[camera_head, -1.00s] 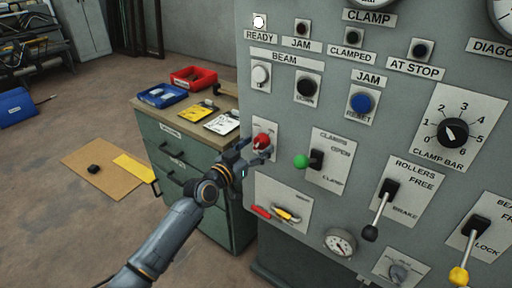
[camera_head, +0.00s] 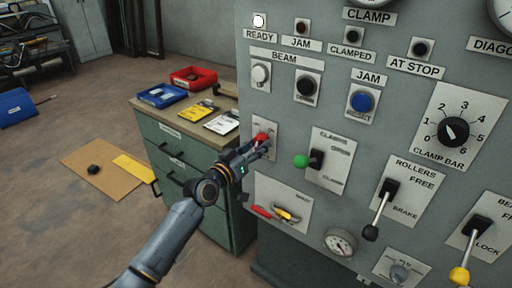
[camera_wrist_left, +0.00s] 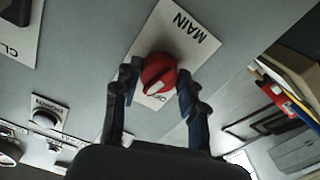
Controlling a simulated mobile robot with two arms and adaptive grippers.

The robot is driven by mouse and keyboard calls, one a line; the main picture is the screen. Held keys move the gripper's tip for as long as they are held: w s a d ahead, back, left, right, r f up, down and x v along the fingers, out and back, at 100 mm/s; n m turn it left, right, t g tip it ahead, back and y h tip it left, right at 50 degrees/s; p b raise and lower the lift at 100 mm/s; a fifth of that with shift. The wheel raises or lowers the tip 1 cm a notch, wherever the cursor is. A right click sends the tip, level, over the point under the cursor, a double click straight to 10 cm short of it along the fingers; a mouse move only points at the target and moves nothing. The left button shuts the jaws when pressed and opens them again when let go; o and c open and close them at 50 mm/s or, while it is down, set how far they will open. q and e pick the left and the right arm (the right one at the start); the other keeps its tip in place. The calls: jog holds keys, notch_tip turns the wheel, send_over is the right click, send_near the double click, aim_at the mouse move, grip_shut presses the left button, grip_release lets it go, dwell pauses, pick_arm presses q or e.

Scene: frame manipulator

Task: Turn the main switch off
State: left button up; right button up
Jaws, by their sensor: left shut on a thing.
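The main switch (camera_head: 261,138) is a red rotary knob on a white plate (camera_head: 268,127) on the left part of the grey control panel. In the left wrist view the red knob (camera_wrist_left: 158,73) sits between my two fingers, with "MAIN" on its plate (camera_wrist_left: 187,30) and a partly covered label near the knob. My left gripper (camera_head: 262,146) is at the knob, its fingers shut on the knob's sides. The gripper partly hides the knob in the head view. My right gripper is not in view.
A lever with a green ball (camera_head: 301,161) is just right of the main switch. A green drawer cabinet (camera_head: 185,165) with trays stands left of the panel.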

pick_arm(q)
jog(key=shift+n+p, duration=0.4)
jog(key=shift+n, duration=3.8)
jog(key=o, duration=1.1)
jog(key=shift+o, duration=0.2)
